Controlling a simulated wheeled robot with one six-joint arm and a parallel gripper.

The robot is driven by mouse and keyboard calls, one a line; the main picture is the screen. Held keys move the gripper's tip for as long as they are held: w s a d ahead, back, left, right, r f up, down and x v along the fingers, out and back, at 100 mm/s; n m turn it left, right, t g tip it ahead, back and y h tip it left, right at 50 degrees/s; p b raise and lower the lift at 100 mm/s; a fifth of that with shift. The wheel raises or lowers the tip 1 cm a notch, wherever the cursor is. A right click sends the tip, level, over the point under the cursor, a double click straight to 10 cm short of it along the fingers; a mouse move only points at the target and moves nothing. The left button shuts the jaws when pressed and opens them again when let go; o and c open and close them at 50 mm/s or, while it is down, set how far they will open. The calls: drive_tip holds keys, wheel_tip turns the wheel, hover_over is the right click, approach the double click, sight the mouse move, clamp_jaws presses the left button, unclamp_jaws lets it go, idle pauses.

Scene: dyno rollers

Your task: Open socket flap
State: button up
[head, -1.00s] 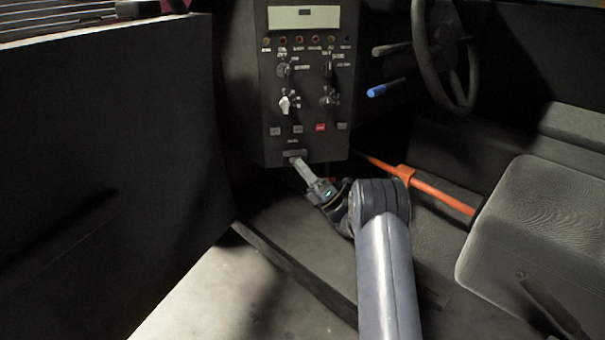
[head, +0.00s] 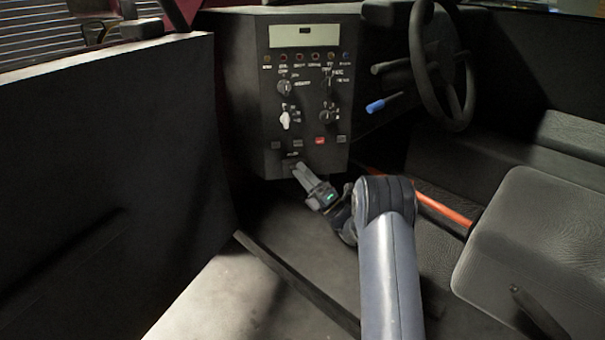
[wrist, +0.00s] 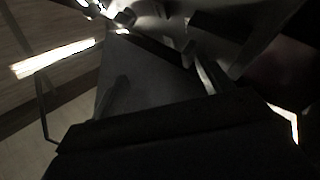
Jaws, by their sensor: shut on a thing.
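The dark control panel (head: 310,100) carries the socket at its lower left edge, below the row of small buttons. The socket flap (head: 291,159) is a small dark patch there, partly hidden by my gripper. My gripper (head: 297,169) reaches up to it from below right, its fingertips at the flap. The jaws are shut on the flap. How far the flap is swung is too small and dark to tell. The wrist view is very dark, and I cannot make out the flap in it.
Knobs and a white switch (head: 285,118) sit above the socket. A steering wheel (head: 440,65) and a blue-tipped lever (head: 376,106) are at right. An orange bar (head: 440,211) lies behind my arm, beside the seat (head: 530,235). An open door (head: 110,150) stands at left.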

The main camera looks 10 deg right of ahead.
drive_tip(key=shift+o, duration=0.4)
drive_tip(key=shift+s+d+r, duration=0.55)
drive_tip(key=shift+s+r, duration=0.05)
drive_tip(key=shift+r, duration=0.15)
drive_tip(key=shift+s+d+r, duration=0.1)
drive_tip(key=shift+s+d, duration=0.15)
drive_tip(key=shift+s, duration=0.1)
drive_tip(key=c, duration=0.7)
drive_tip(key=shift+s+d+p, duration=0.4)
drive_tip(key=shift+s+d, duration=0.5)
drive_tip(key=shift+s, duration=0.45)
drive_tip(key=shift+s+d+p, duration=0.35)
drive_tip(key=shift+s+d, duration=0.5)
drive_tip(key=shift+s, duration=0.5)
drive_tip(key=shift+s+d+p, duration=0.4)
drive_tip(key=shift+s+d, duration=0.5)
drive_tip(key=shift+s, duration=0.45)
